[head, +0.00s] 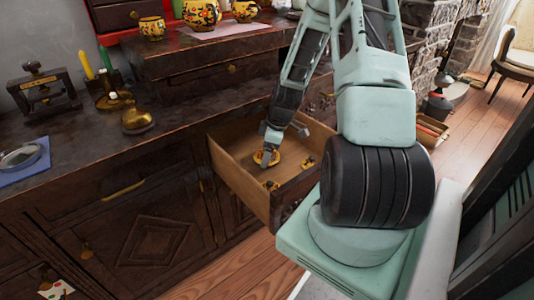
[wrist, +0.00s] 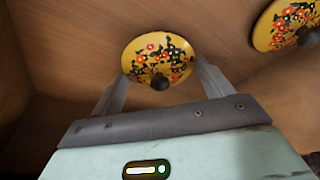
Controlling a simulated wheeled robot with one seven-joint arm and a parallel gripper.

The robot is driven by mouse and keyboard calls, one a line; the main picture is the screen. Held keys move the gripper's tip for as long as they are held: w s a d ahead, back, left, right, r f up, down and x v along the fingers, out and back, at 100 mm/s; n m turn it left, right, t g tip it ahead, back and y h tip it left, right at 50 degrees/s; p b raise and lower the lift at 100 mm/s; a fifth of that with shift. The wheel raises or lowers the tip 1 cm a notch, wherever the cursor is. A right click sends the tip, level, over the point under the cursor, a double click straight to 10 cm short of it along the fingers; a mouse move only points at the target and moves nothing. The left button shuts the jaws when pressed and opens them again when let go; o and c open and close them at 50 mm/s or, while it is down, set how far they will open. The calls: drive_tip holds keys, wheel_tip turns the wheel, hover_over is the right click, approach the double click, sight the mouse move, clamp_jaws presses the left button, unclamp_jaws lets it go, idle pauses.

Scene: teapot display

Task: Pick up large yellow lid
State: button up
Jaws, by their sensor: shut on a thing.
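A yellow lid (wrist: 158,50) with red, white and dark flower decoration and a dark knob sits between the fingers of my gripper (wrist: 161,74) in the wrist view. My gripper is shut on its rim. In the head view my gripper (head: 266,150) reaches down into an open wooden drawer (head: 237,165), with the yellow lid (head: 267,158) at its tip. I cannot tell whether the lid touches the drawer floor. A second, similar lid (wrist: 285,22) lies to the right in the wrist view, partly cut off.
The drawer walls stand close around my gripper. Yellow painted pots (head: 201,14) stand on the raised cabinet top. A brass object (head: 137,120) stands left of the drawer.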

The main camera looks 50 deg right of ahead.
wheel_tip(320, 180, up, 28)
drive_tip(key=p, duration=0.8)
drive_tip(key=shift+p, duration=0.4)
